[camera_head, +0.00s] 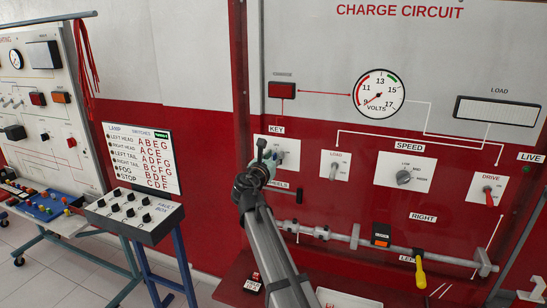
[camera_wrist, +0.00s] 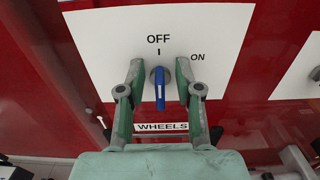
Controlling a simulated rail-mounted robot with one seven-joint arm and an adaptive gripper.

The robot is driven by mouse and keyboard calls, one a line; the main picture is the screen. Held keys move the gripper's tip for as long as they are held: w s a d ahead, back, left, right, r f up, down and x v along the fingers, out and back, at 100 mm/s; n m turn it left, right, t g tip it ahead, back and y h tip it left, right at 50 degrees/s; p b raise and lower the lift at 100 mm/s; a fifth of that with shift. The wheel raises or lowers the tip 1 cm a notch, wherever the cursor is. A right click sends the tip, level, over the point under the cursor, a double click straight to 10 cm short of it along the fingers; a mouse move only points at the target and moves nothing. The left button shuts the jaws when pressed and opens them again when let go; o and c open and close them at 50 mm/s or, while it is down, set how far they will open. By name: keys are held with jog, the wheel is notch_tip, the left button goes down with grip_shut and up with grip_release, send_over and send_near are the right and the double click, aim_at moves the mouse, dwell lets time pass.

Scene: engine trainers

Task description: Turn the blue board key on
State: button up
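The blue key (camera_wrist: 160,90) sits on a white plate (camera_wrist: 95,45) marked OFF at the top and ON at the upper right. Its handle stands vertical, in line with the OFF mark. My gripper (camera_wrist: 159,72) has one finger on each side of the key, with a visible gap on both sides, so it is open. In the head view my gripper (camera_head: 262,160) is in front of the plate under the KEY label (camera_head: 277,129) and hides part of the plate and key.
The red and white charge circuit board carries a volts gauge (camera_head: 379,94), a load switch (camera_head: 334,167), a speed knob (camera_head: 404,177) and a red drive switch (camera_head: 488,196). A shaft (camera_head: 340,236) runs below.

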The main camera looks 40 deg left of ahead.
grip_shut()
jog(key=shift+f+m+b, duration=0.15)
jog(key=shift+m+b, duration=0.15)
jog(key=shift+b, duration=0.1)
jog(key=shift+f+m+b, duration=0.1)
jog(key=shift+m+b, duration=0.5)
jog(key=shift+b, duration=0.05)
jog(key=shift+w+d+f+m+b, duration=0.1)
jog(key=shift+d+m+b, duration=0.05)
jog(key=shift+m+b, duration=1.55)
jog(key=shift+d+m+b, duration=0.15)
jog(key=shift+m+b, duration=1.5)
jog(key=shift+b, duration=0.15)
jog(key=shift+w+d+f+m+b, duration=0.1)
jog(key=shift+d+m+b, duration=0.05)
jog(key=shift+m+b, duration=1.55)
jog(key=shift+r, duration=0.1)
